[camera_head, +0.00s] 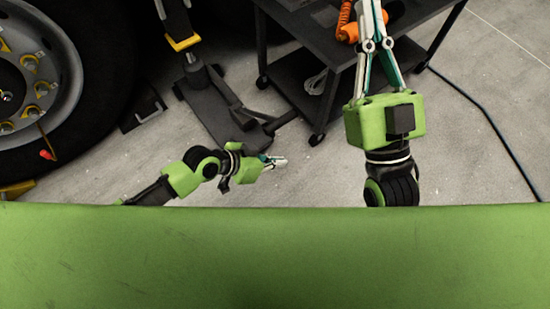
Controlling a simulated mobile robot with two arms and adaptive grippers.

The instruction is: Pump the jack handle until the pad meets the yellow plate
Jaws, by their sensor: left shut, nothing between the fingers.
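The dark jack (197,78) stands on a black base on the floor, right of the wheel. Its small pale top, the pad (190,58), is just below the yellow plate (184,43) under a dark post. From this steep angle I cannot tell whether they touch. A dark bar that looks like the jack handle (283,121) sticks out low to the right of the base. My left gripper (281,162) is shut and empty, below the bar and apart from it. My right gripper (371,8) reaches up over the cart; its fingertips are cut off by the top edge.
A large wheel (110,75) fills the upper left. A dark wheeled cart (430,22) stands at the top right, with an orange coiled hose (346,24) beside my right gripper. A black cable (490,120) crosses the floor at right. The floor around my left gripper is clear.

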